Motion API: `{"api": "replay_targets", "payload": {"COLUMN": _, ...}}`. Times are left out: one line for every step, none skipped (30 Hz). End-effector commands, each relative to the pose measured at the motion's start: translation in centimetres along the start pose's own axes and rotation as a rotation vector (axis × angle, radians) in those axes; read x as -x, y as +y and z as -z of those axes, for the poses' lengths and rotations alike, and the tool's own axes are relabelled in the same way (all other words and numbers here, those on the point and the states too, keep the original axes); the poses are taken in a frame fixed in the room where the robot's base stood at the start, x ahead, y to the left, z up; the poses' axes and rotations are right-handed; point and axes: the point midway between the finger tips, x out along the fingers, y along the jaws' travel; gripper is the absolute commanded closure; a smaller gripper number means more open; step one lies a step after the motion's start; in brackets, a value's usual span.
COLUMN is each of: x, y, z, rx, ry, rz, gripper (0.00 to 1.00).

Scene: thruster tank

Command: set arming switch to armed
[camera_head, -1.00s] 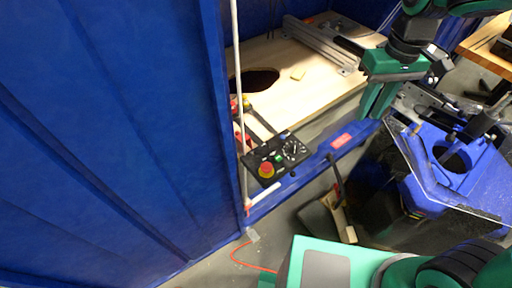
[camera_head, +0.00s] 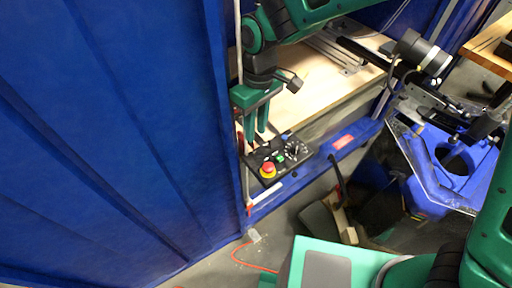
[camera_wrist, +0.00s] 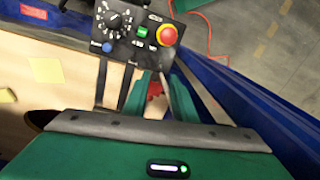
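The black control panel (camera_head: 280,157) stands at the tank's front edge. It carries a red knob on a yellow base (camera_head: 267,170), a green button (camera_head: 280,158) and a round dial (camera_head: 293,149). In the wrist view, the panel (camera_wrist: 124,36) also shows a blue button (camera_wrist: 107,47). I cannot tell which control is the arming switch; labels are too small to read. My gripper (camera_head: 255,140) points down just behind the panel's left end. In the wrist view its two fingers (camera_wrist: 161,76) are apart, and a red part (camera_wrist: 155,89) shows between them; contact is unclear.
A blue curtain wall (camera_head: 110,130) rises close at the left of my gripper. A pale wooden board (camera_head: 315,85) lies behind the panel. Two dark bars (camera_wrist: 101,82) run from the panel over the board. A blue machine (camera_head: 430,170) stands at the right.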

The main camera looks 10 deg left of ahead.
Motion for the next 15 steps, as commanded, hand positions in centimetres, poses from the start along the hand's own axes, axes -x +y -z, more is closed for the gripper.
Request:
{"api": "replay_targets", "payload": {"x": -1.0, "y": -0.1, "z": -0.1, "rx": 0.001, "ry": -0.005, "rz": 0.000, "gripper": 0.75}}
{"api": "replay_targets", "payload": {"x": -1.5, "y": -0.1, "z": -0.2, "rx": 0.001, "ry": -0.006, "rz": 0.000, "gripper": 0.75}}
{"api": "replay_targets", "payload": {"x": -2.2, "y": -0.1, "z": -0.1, "rx": 0.001, "ry": -0.005, "rz": 0.000, "gripper": 0.75}}
{"api": "replay_targets", "payload": {"x": -2.8, "y": -0.1, "z": -0.1, "rx": 0.001, "ry": -0.006, "rz": 0.000, "gripper": 0.75}}
{"api": "replay_targets", "payload": {"x": -3.3, "y": -0.1, "z": -0.1, "rx": 0.001, "ry": -0.005, "rz": 0.000, "gripper": 0.75}}
{"api": "replay_targets", "payload": {"x": -4.0, "y": -0.1, "z": -0.2, "rx": 0.001, "ry": -0.005, "rz": 0.000, "gripper": 0.75}}
{"api": "replay_targets", "payload": {"x": -4.6, "y": -0.1, "z": -0.2, "rx": 0.000, "ry": -0.005, "rz": 0.001, "gripper": 0.75}}
{"api": "replay_targets", "payload": {"x": -5.1, "y": -0.1, "z": -0.2, "rx": 0.000, "ry": -0.006, "rz": 0.001, "gripper": 0.75}}
{"api": "replay_targets", "payload": {"x": -5.7, "y": -0.1, "z": -0.1, "rx": 0.000, "ry": -0.005, "rz": 0.000, "gripper": 0.75}}
{"api": "replay_targets", "payload": {"x": -6.2, "y": 0.0, "z": -0.1, "rx": 0.000, "ry": -0.004, "rz": 0.000, "gripper": 0.75}}
{"api": "replay_targets", "payload": {"x": -6.6, "y": 0.0, "z": -0.2, "rx": 0.000, "ry": -0.005, "rz": 0.000, "gripper": 0.75}}
{"api": "replay_targets", "payload": {"x": -7.1, "y": 0.0, "z": -0.1, "rx": 0.000, "ry": -0.004, "rz": -0.001, "gripper": 0.75}}
{"api": "replay_targets", "payload": {"x": -7.5, "y": 0.0, "z": -0.1, "rx": 0.000, "ry": -0.003, "rz": 0.000, "gripper": 0.75}}
{"api": "replay_targets", "payload": {"x": -7.8, "y": 0.0, "z": -0.1, "rx": 0.000, "ry": -0.003, "rz": 0.000, "gripper": 0.75}}
{"api": "replay_targets", "payload": {"x": -8.2, "y": 0.0, "z": -0.1, "rx": 0.000, "ry": -0.003, "rz": 0.000, "gripper": 0.75}}
